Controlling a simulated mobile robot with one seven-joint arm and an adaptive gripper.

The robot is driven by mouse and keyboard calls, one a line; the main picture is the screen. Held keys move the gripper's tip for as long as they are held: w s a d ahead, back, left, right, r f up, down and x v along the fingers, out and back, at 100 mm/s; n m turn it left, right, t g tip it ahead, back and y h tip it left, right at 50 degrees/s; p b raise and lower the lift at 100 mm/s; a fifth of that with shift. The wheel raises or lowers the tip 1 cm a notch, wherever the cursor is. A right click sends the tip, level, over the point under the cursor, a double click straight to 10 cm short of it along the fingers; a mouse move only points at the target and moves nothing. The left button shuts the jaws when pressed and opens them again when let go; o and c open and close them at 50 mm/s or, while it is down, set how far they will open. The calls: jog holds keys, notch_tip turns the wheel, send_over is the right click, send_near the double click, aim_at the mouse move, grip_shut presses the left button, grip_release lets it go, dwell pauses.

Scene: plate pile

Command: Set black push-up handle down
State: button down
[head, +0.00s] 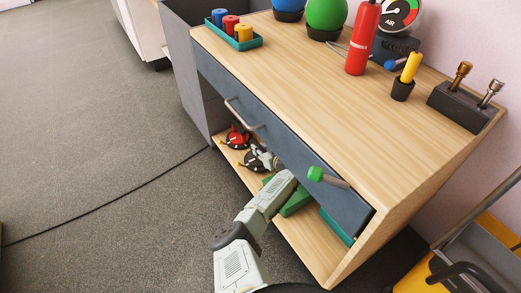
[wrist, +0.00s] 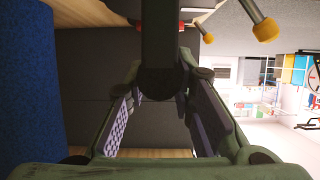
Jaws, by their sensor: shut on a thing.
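The black push-up handle (head: 254,162) is a dark round piece at the open lower shelf under the drawer, beside a red-and-black round handle (head: 236,138). My gripper (head: 266,158) reaches into the shelf from the front and is shut on the black handle, partly covering it. In the wrist view a dark upright bar (wrist: 160,45) stands between my gripper's fingers (wrist: 163,95). Yellow-tipped pegs (wrist: 265,29) show above right there. Whether the black handle touches the shelf board cannot be told.
The drawer front (head: 280,135) hangs just above my arm. A green item (head: 296,203) and a teal tray (head: 337,227) are on the shelf to the right. The wooden top (head: 300,90) carries a red bottle (head: 362,42) and other things. A yellow cart (head: 412,272) stands at lower right.

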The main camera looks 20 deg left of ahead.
jog(key=shift+w+r, duration=0.1)
jog(key=c, duration=1.4)
grip_release()
jog(key=shift+o, duration=0.2)
jog(key=shift+r+p, duration=0.3)
jog(key=shift+p, duration=0.15)
jog(key=p+v, duration=0.9)
jog(key=v, duration=0.3)
jog(key=shift+r+p, duration=0.2)
jog(key=shift+p, duration=0.2)
jog(key=shift+s, duration=0.2)
